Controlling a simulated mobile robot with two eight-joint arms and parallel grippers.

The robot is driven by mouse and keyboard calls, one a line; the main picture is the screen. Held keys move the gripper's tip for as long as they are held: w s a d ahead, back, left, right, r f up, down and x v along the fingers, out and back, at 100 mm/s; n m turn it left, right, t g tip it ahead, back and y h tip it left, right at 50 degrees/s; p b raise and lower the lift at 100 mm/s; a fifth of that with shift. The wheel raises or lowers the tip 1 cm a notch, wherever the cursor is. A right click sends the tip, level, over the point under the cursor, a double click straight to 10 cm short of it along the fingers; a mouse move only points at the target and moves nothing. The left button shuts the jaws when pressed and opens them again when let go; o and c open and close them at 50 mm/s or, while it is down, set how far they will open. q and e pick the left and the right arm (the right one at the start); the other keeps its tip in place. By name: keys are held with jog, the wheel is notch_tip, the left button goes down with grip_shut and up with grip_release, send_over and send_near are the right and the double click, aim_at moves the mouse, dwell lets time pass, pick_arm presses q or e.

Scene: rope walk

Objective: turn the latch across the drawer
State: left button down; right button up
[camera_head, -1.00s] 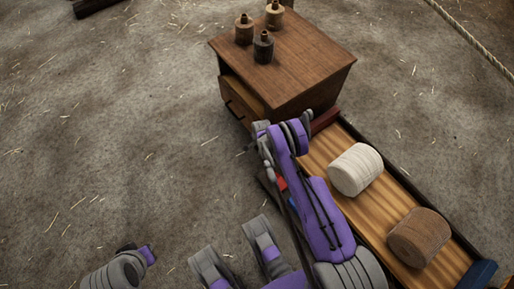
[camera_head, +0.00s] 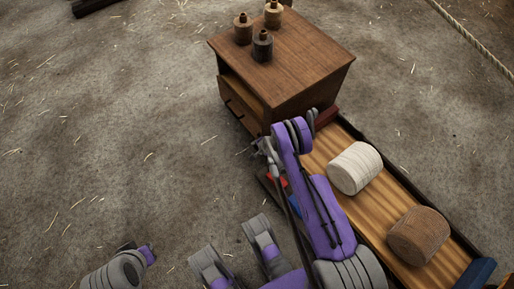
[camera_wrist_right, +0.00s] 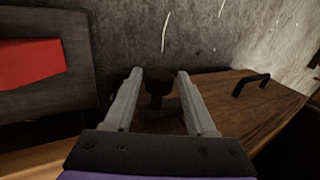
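The wooden cabinet (camera_head: 310,65) stands at the top centre in the head view. Its drawer front (camera_head: 238,97) faces lower left and bears a dark handle. In the right wrist view, the wooden front with the black bar handle (camera_wrist_right: 250,84) lies to the right. A dark knob-like piece, seemingly the latch (camera_wrist_right: 156,90), shows between the fingers of my right gripper (camera_wrist_right: 159,76). The fingers are apart; I cannot tell whether they touch it. In the head view my right gripper (camera_head: 267,150) is small and partly hidden, close to the cabinet's near corner.
Several small bottle-like pieces, one a dark one (camera_head: 263,46), stand on the cabinet top. A wooden tray (camera_head: 392,203) holds a white spool (camera_head: 355,168) and a brown spool (camera_head: 419,236) at right. A red block (camera_wrist_right: 30,62) lies left in the wrist view.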

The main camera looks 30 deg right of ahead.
jog(key=shift+o, duration=0.9)
jog(key=p+v, duration=0.2)
jog(key=v, duration=0.9)
jog(key=shift+p, duration=0.4)
